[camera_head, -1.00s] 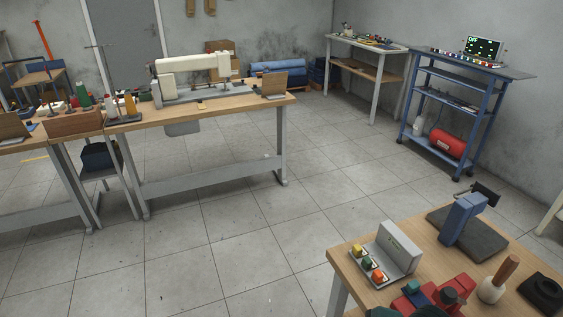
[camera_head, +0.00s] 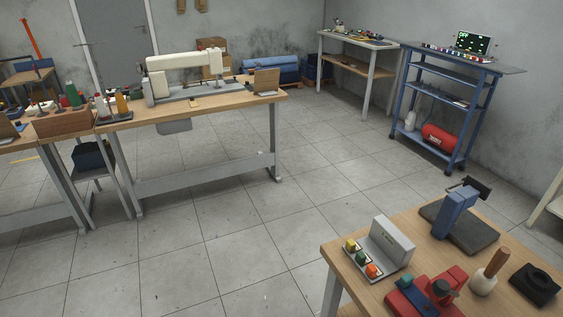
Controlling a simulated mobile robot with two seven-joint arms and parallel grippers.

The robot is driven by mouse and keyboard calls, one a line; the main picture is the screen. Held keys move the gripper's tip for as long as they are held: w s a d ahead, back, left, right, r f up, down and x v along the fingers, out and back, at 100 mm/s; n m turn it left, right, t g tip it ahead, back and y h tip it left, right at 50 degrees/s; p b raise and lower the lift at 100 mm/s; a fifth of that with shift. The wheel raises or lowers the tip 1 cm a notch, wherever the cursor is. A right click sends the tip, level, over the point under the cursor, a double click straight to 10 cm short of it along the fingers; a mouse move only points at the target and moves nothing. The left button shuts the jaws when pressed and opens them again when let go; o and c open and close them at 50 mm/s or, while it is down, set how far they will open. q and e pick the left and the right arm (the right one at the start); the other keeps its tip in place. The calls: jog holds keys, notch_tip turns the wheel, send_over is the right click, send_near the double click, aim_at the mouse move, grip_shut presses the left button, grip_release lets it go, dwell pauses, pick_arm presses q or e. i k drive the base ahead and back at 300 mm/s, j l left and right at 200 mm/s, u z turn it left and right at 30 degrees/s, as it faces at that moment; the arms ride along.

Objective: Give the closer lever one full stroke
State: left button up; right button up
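A wooden workbench (camera_head: 335,251) fills the lower right corner. A blue upright press-like tool (camera_head: 452,214) with a black handle (camera_head: 478,187) at its top stands on a dark base plate (camera_head: 477,238) on the bench. Nearer to me is a red device (camera_head: 452,281) with a blue bar (camera_head: 412,290) across it, beside a dark knob. I cannot tell for sure which part is the closer lever. Neither of my grippers is in view.
On the bench stand a grey button box (camera_head: 393,240) with coloured buttons, a wooden-handled tool (camera_head: 485,282) and a black block (camera_head: 534,285). A sewing table (camera_head: 235,101) stands back left and a blue cart (camera_head: 443,95) back right. The tiled floor between is clear.

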aim_at(441, 287)
jog(key=j+z, duration=0.1)
jog(key=z, duration=0.3)
jog(key=k+z, duration=0.1)
jog(key=z, duration=0.35)
jog(key=k+j+z, duration=0.1)
jog(key=z, duration=0.3)
